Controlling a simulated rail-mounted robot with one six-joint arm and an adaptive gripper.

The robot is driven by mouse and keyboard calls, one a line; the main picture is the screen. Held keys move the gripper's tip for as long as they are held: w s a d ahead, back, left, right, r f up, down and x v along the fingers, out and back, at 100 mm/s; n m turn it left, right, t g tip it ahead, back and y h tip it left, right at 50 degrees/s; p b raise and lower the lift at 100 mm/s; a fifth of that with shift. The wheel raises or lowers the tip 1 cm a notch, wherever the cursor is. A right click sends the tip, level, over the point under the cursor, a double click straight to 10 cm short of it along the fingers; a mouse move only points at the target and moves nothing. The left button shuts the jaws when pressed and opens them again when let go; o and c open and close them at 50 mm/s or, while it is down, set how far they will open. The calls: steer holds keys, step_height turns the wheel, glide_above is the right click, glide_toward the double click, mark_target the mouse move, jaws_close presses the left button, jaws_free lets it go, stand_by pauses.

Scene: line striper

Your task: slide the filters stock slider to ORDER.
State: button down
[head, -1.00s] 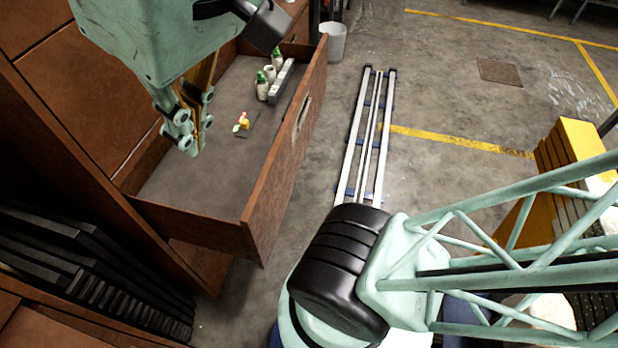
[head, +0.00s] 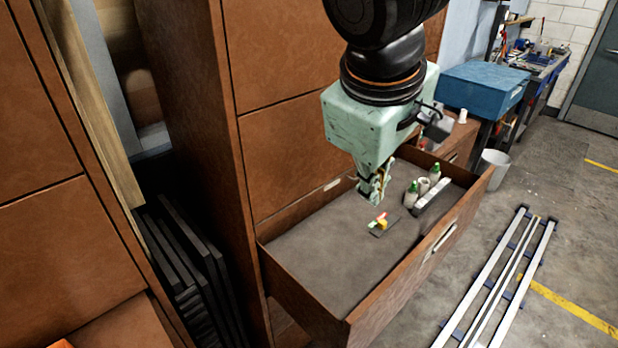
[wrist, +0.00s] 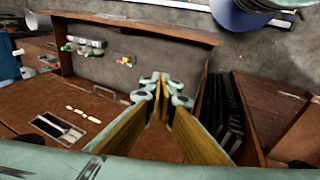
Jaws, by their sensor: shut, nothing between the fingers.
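An open brown drawer (head: 320,262) with a grey floor holds a small dark plate (head: 376,232) with a yellow block (head: 382,224) and red and green bits on it. No lettering can be read, so I cannot tell whether this is the filters stock slider or where ORDER is. My gripper (head: 374,198) points down over the drawer, just behind and above the plate in the head view, and appears apart from it. In the wrist view my gripper (wrist: 160,80) is shut and empty, and the plate's coloured pieces (wrist: 124,61) lie beyond it to the left.
Green-capped bottles (head: 411,193) and a pale metal bar (head: 432,196) stand in the drawer's right end. The drawer's front panel (head: 410,275) and the cabinet face (head: 290,150) flank the space. Long metal rails (head: 497,280) lie on the floor. The drawer's left part is bare.

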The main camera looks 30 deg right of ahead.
mark_target(382, 224)
steer(key=w+d+f+n+h+p, duration=0.2)
steer(key=w+d+f+n, duration=0.65)
steer(key=w+d, duration=0.45)
steer(key=w+d+f+n+p, duration=0.1)
steer(key=f+n, duration=0.3)
steer(key=f, duration=0.5)
steer(key=w+d+f+n+g+y+p, duration=0.1)
steer(key=w+f+n, duration=0.3)
steer(key=f, duration=0.6)
steer(key=shift+w+d+f+n+g, duration=0.25)
steer(key=shift+w+d+n+g, duration=0.05)
steer(key=shift+d+n, duration=0.4)
steer(key=b+x, duration=0.4)
steer(key=x, duration=0.6)
steer(key=shift+f, duration=0.15)
steer(key=shift+w+d+r+p, duration=0.1)
steer(key=shift+d+p, duration=0.15)
steer(key=shift+d, duration=0.2)
steer(key=shift+w+d+r+p, duration=0.1)
steer(key=shift+d+r+p, duration=0.1)
steer(key=shift+d, duration=0.25)
steer(key=shift+w+d+f+p, duration=0.1)
steer(key=shift+w+d+p, duration=0.05)
steer(key=shift+d, duration=0.4)
steer(key=shift+w+d+p, duration=0.15)
steer(key=shift+w+d, duration=0.05)
steer(key=shift+d, duration=0.3)
